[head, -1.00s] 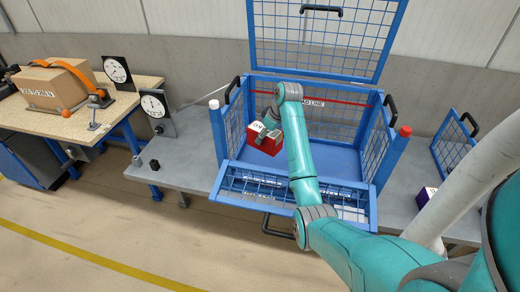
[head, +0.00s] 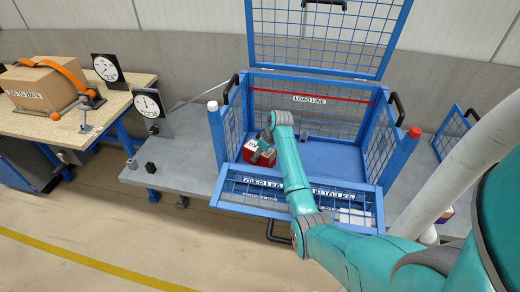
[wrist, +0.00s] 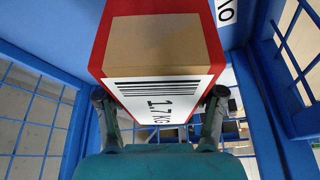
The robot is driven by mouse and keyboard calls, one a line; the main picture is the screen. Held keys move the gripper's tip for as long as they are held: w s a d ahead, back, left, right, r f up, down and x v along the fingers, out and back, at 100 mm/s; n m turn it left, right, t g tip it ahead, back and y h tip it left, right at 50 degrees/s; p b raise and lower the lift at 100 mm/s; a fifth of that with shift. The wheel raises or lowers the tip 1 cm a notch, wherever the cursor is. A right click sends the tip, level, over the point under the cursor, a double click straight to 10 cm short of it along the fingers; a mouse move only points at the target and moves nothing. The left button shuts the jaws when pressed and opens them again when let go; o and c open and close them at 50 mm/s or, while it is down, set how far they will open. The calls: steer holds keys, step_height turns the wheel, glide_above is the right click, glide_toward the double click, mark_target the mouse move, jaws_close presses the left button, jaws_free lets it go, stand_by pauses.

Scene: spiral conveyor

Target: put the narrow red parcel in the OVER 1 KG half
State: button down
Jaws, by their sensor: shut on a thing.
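The narrow red parcel (head: 263,160) is in the left part of the blue mesh cage (head: 216,137), low near its floor. I cannot tell whether it touches the floor. In the wrist view the parcel (wrist: 157,42) fills the upper middle, with a tan panel and a white barcode label reading 1.7 KG. My gripper (wrist: 160,112) is shut on the parcel, one finger at each side. In the head view my gripper (head: 266,146) is over the parcel and partly hides it. Two front labels end in 1 KG, left (head: 263,183) and right (head: 333,194); their first words are not clearly readable.
The cage's lid (head: 320,35) stands open at the back. A red LOAD LINE strip (head: 345,100) crosses the back mesh. The right part of the cage floor (head: 337,160) looks clear. Left are two dials (head: 150,104) and a strapped carton (head: 40,88).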

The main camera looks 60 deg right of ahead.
mark_target(269, 153)
steer(key=shift+w+f, duration=0.1)
steer(key=shift+f, duration=1.65)
steer(key=shift+c, duration=0.8)
jaws_free()
steer(key=shift+f, duration=0.3)
steer(key=v, duration=1.2)
steer(key=shift+s+r, duration=0.15)
steer(key=shift+s, duration=0.05)
steer(key=shift+w, duration=0.1)
